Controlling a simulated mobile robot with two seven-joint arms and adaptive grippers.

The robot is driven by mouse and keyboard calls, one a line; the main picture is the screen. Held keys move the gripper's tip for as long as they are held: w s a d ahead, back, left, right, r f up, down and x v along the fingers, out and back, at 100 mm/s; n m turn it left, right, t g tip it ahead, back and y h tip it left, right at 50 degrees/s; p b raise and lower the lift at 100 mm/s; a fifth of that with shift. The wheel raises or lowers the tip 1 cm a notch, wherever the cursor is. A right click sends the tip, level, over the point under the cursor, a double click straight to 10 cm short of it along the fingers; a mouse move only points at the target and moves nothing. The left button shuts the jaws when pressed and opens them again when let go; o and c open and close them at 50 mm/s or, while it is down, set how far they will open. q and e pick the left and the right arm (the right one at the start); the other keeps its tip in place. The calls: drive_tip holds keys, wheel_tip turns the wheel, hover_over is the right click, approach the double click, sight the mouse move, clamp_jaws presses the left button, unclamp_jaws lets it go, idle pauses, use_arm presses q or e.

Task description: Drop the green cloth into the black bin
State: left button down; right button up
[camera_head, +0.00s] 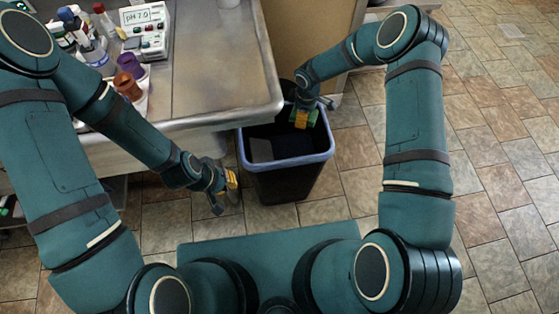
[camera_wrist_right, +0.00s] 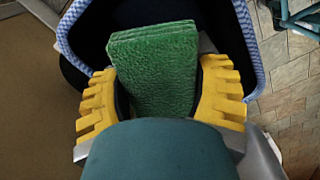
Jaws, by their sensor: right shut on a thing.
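The black bin (camera_head: 288,185) with a blue-grey rim stands on the floor beside the metal table's corner. My right gripper (camera_head: 302,117) is over the bin's far right part. It is shut on the green cloth (camera_wrist_right: 155,68), a folded, textured pad gripped between the yellow fingers (camera_wrist_right: 160,95) in the right wrist view. The cloth's far end shows against the dark inside of the bin. In the head view the gripper hides much of the cloth. My left gripper (camera_head: 224,192) is left of the bin, apart from it, with its fingers apart and empty.
The metal table (camera_head: 215,75) holds a white pH meter (camera_head: 146,30), several bottles and small purple and brown cups (camera_head: 130,75). A tan panel (camera_head: 305,35) stands behind the bin. The tiled floor (camera_head: 500,150) at right is clear.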

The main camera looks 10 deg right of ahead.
wheel_tip(320, 180, down, 4)
drive_tip(key=shift+r+b, duration=0.1)
drive_tip(key=shift+b, duration=0.75)
drive_tip(key=o, duration=1.3)
wheel_tip(320, 180, up, 12)
